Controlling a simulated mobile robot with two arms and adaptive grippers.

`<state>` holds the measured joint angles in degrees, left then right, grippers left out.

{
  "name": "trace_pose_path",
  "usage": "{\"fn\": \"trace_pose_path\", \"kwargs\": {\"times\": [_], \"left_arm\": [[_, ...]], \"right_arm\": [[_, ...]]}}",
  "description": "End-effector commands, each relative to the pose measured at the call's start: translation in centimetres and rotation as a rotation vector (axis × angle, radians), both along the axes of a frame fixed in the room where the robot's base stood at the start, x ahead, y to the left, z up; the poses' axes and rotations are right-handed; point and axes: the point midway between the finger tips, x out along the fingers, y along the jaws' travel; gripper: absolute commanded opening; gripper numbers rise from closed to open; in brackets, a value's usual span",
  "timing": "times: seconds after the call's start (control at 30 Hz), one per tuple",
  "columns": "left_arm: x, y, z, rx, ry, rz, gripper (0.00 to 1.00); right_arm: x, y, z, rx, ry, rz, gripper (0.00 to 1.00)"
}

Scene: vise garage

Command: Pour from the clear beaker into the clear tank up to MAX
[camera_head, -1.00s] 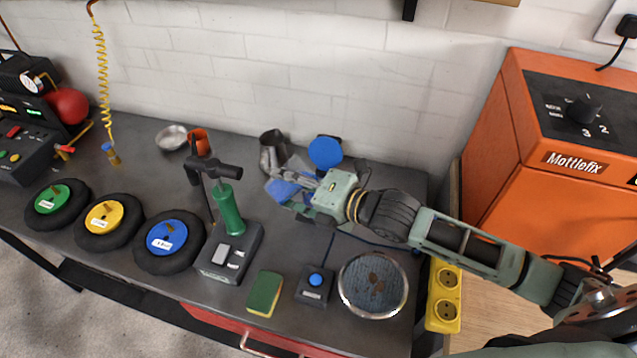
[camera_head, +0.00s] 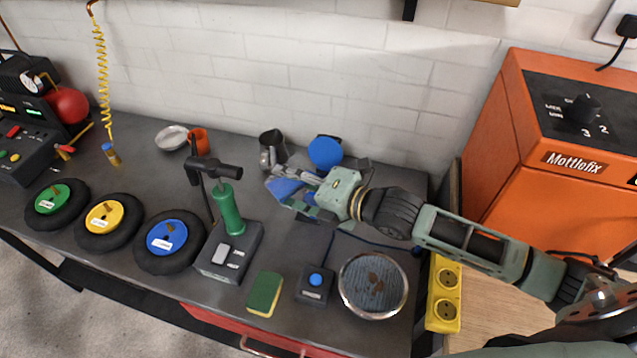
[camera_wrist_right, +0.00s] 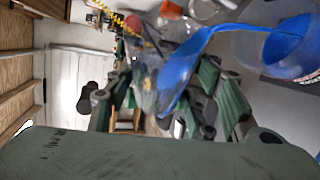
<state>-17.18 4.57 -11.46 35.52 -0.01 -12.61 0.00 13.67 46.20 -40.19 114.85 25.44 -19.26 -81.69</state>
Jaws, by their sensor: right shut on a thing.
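My right gripper (camera_head: 305,190) is shut on the clear beaker (camera_head: 283,188), which is tilted and holds blue liquid. In the right wrist view the beaker (camera_wrist_right: 152,88) is blurred between the fingers, and a blue stream (camera_wrist_right: 215,32) runs from its lip into the clear tank (camera_wrist_right: 248,52). Blue liquid (camera_wrist_right: 285,55) lies in the tank. The head view shows blue just below the gripper; the arm and gripper hide most of the tank there. I cannot make out the MAX mark or the exact level. My left gripper is out of view.
A metal jug (camera_head: 272,148) and a blue disc (camera_head: 325,152) stand close behind the gripper. An orange cabinet (camera_head: 540,180) is at right.

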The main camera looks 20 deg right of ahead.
Motion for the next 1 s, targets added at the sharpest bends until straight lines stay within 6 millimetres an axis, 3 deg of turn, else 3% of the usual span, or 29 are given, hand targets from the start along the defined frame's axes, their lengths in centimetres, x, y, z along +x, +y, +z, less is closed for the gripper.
{"fn": "trace_pose_path", "kwargs": {"times": [0.67, 1.0], "left_arm": [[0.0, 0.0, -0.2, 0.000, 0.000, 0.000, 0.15], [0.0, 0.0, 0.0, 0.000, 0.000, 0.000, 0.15]], "right_arm": [[0.1, -0.1, 0.4, 0.056, 0.020, -0.001, 0.17], [-0.3, 0.9, 0.4, 0.044, 0.017, 0.000, 0.17]]}}
